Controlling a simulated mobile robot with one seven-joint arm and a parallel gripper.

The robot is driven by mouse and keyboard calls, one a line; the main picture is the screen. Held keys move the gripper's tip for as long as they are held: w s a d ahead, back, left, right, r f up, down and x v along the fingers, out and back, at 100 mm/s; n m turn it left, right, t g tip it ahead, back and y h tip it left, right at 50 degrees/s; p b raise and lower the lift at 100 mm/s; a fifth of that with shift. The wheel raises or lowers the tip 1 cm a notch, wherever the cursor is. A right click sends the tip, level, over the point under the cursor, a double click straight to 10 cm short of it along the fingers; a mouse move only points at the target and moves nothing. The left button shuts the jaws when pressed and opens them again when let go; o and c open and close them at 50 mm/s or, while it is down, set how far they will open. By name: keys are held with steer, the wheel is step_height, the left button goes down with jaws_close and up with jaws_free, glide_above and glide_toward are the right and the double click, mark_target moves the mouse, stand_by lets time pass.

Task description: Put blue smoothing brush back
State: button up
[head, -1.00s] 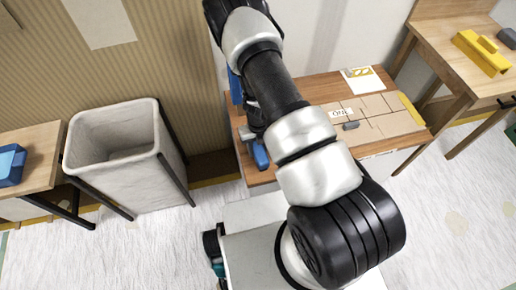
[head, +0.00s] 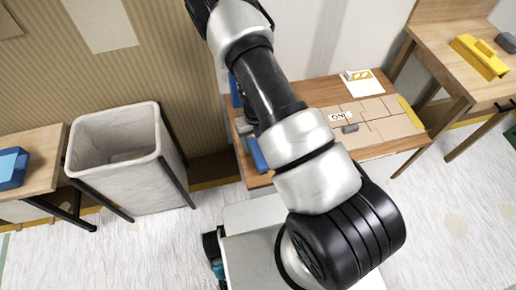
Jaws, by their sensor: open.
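A blue piece (head: 258,155) lies near the left edge of the middle wooden table (head: 265,181), partly hidden by my arm. Another blue piece (head: 235,90) shows behind it, also mostly covered. A blue box-like object (head: 11,168) stands on the table at the far left. I cannot tell which of these is the smoothing brush. A small grey part (head: 243,126) shows beside my arm, above the nearer blue piece; I cannot tell what it is. My gripper cannot be made out; my arm runs up to the top edge and hides much of the table's left side.
A tall whitish bin (head: 145,182) stands left of the middle table. Brown panels with a small grey block (head: 350,128) and a white card (head: 362,83) lie on that table. A yellow object (head: 479,57) and a grey block (head: 505,42) are on the right table.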

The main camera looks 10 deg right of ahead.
step_height(320, 180, up, 11)
steer(key=p, duration=0.2)
step_height(320, 180, up, 13)
steer(key=n+t+y, duration=0.1)
steer(key=n+y, duration=0.1)
steer(key=n, duration=0.5)
glide_above(256, 150)
steer(key=a, duration=0.4)
steer(key=s+a+r+n+t+y, duration=0.1)
steer(key=s+r+n, duration=0.3)
steer(key=r+n, duration=0.85)
steer(key=s+d+r+n+t+h, duration=0.2)
steer(key=s+d+r+n, duration=0.1)
steer(key=s+r+n, duration=0.5)
steer(key=s+d+r+n+t+h, duration=0.1)
steer(key=s+d+r+n+t, duration=0.15)
steer(key=s+r+n, duration=0.5)
step_height(256, 150, up, 11)
steer(key=p, duration=1.1)
steer(key=shift+w+g, duration=0.2)
steer(key=shift+g, duration=0.25)
